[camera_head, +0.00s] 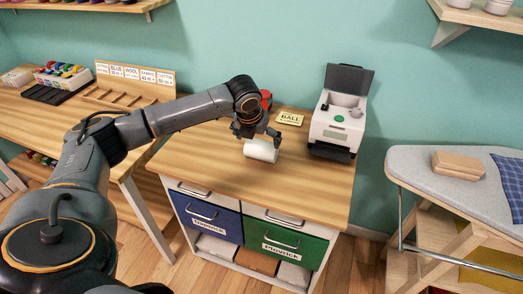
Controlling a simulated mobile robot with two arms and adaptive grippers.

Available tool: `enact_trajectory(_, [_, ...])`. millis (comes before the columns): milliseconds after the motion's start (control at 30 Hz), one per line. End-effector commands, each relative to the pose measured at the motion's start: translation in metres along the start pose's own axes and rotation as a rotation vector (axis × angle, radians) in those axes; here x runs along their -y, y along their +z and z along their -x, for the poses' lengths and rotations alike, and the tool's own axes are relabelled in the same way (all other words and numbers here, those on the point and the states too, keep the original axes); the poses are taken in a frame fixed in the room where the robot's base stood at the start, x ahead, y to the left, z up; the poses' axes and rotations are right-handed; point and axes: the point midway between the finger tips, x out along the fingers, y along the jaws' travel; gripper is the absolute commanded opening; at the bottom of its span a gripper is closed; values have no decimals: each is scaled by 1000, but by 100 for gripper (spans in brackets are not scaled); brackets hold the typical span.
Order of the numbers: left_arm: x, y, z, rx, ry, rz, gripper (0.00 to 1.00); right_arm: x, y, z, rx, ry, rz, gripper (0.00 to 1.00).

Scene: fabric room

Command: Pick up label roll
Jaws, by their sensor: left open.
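The label roll (261,151) is a white cylinder lying on its side on the wooden cabinet top, near the middle. My left gripper (257,137) reaches in from the left and is directly above and behind the roll, with its fingers pointing down. It is open. The fingers are close to the roll's upper side, and I cannot tell whether they touch it. My right gripper is not in view.
A white label printer (340,118) with its grey lid up stands right of the roll. A yellow card (290,118) lies behind, beside a red object (266,98). Drawers (213,217) are below. An ironing board (420,176) stands at the right. The front of the top is clear.

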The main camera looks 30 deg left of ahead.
Motion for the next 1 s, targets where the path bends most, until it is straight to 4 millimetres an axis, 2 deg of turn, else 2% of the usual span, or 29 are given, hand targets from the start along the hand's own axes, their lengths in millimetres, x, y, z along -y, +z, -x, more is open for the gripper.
enact_trajectory(267, [1,0,-23,-1,0,0,100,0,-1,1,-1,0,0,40])
enact_trajectory(500, [2,0,-57,-1,1,1,100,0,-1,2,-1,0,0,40])
enact_trajectory(800, [2,1,-63,1,0,-1,100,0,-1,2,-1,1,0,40])
enact_trajectory(867, [2,1,-63,1,0,-1,90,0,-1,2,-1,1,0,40])
enact_trajectory(1000, [2,0,-63,1,0,-1,61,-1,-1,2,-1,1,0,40])
